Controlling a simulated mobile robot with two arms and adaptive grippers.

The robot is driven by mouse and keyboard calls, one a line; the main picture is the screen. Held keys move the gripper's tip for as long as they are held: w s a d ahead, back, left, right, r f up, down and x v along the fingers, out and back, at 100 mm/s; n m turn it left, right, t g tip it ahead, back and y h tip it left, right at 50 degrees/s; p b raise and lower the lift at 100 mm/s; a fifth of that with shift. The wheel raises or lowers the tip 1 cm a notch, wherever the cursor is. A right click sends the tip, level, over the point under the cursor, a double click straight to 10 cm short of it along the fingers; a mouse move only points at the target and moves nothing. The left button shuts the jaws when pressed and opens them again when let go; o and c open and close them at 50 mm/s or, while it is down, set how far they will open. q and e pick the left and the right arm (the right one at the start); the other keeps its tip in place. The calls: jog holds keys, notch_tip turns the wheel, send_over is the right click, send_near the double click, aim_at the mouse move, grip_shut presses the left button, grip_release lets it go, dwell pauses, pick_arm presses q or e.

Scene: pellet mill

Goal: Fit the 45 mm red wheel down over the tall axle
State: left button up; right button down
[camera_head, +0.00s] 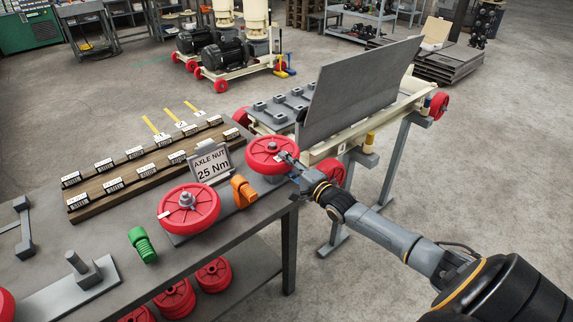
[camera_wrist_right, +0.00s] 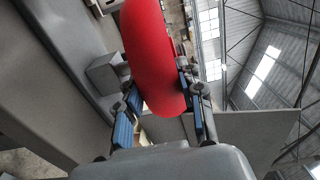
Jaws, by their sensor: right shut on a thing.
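My right gripper (camera_head: 290,162) is shut on a red wheel (camera_head: 272,154), gripping it at its right side near the bench's far right corner. In the right wrist view the red wheel (camera_wrist_right: 153,55) stands edge-on between the two blue-padded fingers (camera_wrist_right: 160,120). A grey upright post (camera_head: 76,262) rises from a flat plate on the bench at the front left, with no wheel on it; I cannot tell whether it is the tall axle. Another red wheel (camera_head: 189,208) lies flat on the bench around a grey hub or axle. My left gripper does not show.
A green coil (camera_head: 142,244), an orange part (camera_head: 243,191) and an "AXLE NUT 25 Nm" sign (camera_head: 208,170) stand near the wheels. A wooden rack (camera_head: 150,170) holds labelled blocks. More red wheels (camera_head: 214,274) lie on the lower shelf. A cart with a grey panel (camera_head: 350,95) stands behind.

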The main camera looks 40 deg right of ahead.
jog(key=shift+f+b, duration=0.5)
jog(key=shift+f, duration=0.1)
dwell(0.3)
jog(key=shift+f+b, duration=1.05)
jog(key=c, duration=0.8)
grip_release()
jog(key=shift+o, duration=0.8)
jog(key=shift+s+f, duration=0.1)
jog(key=shift+f, duration=0.25)
jog(key=o, duration=0.4)
jog(key=shift+r, duration=0.1)
